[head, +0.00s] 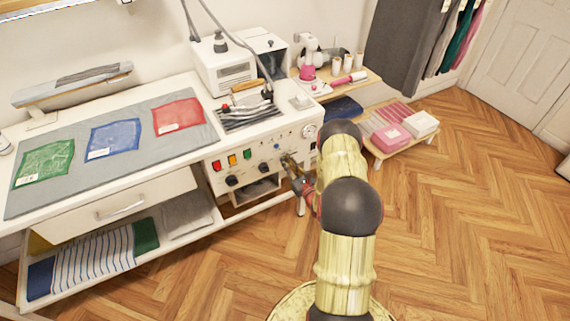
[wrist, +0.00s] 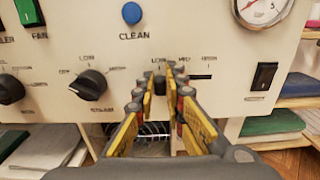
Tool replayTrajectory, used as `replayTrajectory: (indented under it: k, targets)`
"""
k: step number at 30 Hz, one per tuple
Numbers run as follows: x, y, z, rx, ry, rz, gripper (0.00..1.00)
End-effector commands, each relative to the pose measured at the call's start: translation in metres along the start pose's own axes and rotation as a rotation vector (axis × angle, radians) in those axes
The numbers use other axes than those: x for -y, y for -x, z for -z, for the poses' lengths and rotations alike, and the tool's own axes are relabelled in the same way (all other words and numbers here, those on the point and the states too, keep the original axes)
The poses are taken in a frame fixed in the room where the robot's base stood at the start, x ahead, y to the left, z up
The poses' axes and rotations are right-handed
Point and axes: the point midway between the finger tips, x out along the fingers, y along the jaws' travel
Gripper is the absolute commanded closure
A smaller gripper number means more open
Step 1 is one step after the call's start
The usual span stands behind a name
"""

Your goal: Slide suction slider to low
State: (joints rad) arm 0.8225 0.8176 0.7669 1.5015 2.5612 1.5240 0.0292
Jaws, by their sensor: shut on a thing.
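The suction slider's slot (wrist: 201,77) is a short dark line on the cream control panel (wrist: 215,40), under small printed marks. The slot's right part shows; its left part is hidden behind my fingers. My gripper (wrist: 167,77) has its yellow-and-black fingers closed together at the left part of the slot, around the slider knob. The knob itself is mostly hidden between the fingertips. In the head view my gripper (head: 287,160) reaches the front of the panel, below the ironing table's top.
A blue CLEAN button (wrist: 131,13) is above left of the fingers, and a steam dial (wrist: 88,84) is to the left. A black rocker switch (wrist: 264,76) and a round gauge (wrist: 262,10) are to the right. The wooden floor (head: 440,230) at right is clear.

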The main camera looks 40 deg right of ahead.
Motion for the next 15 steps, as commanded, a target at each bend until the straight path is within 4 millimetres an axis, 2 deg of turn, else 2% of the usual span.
replayTrajectory:
  k: [7, 8, 15]
  targets:
    - [-0.0056, 0.0006, 0.0010, -0.001, -0.003, -0.011, 1.00]
    - [-0.0058, 0.0006, 0.0011, -0.001, -0.004, -0.011, 0.87]
    - [-0.0053, 0.0003, 0.0009, -0.001, -0.003, -0.011, 0.73]
